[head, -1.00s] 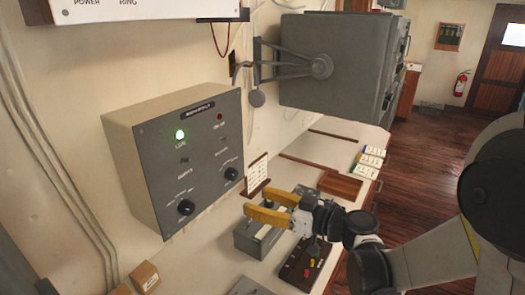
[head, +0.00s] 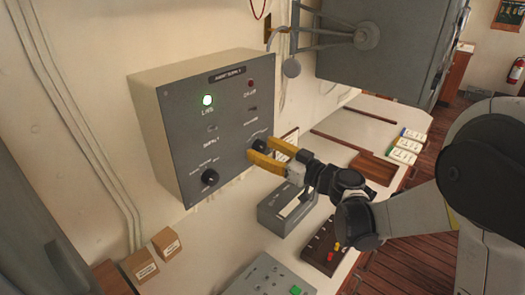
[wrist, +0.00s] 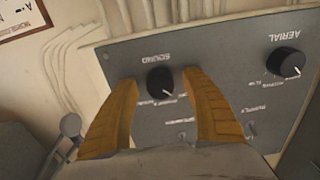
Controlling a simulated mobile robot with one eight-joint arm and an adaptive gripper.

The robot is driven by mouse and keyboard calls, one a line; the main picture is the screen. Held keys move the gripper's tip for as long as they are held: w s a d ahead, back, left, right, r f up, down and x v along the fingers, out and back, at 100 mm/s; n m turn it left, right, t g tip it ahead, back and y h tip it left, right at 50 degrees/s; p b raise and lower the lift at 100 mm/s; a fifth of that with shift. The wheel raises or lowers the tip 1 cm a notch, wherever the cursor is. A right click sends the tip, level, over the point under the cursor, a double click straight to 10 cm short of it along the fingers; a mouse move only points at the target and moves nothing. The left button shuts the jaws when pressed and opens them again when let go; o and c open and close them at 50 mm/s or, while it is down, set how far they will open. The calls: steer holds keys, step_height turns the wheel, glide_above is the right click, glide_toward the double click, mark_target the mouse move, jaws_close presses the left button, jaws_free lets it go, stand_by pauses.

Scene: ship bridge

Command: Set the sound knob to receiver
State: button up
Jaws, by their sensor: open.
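The sound knob (wrist: 160,81) is a round black knob on the grey panel (head: 190,125), under the label SOUND in the wrist view. Its white mark points toward the lower right in that view. In the head view the sound knob (head: 258,144) is partly hidden by my fingers. My gripper (head: 262,149) is open at the panel's lower right, its yellow fingers on either side of the knob. The wrist view shows a gap between each finger and the knob. The receiver marking cannot be read.
The aerial knob (head: 210,177) is on the same panel, left of my gripper in the head view. A grey box (head: 287,208) stands on the desk below my gripper. Small cartons (head: 166,243) sit at lower left.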

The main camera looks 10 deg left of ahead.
steer(key=c, duration=1.2)
steer(key=shift+m, duration=0.3)
steer(key=m, duration=0.3)
steer(key=shift+m+b, duration=0.3)
steer(key=shift+b, duration=0.05)
steer(key=shift+m, duration=2.2)
steer(key=o, duration=1.2)
steer(key=shift+a, duration=0.1)
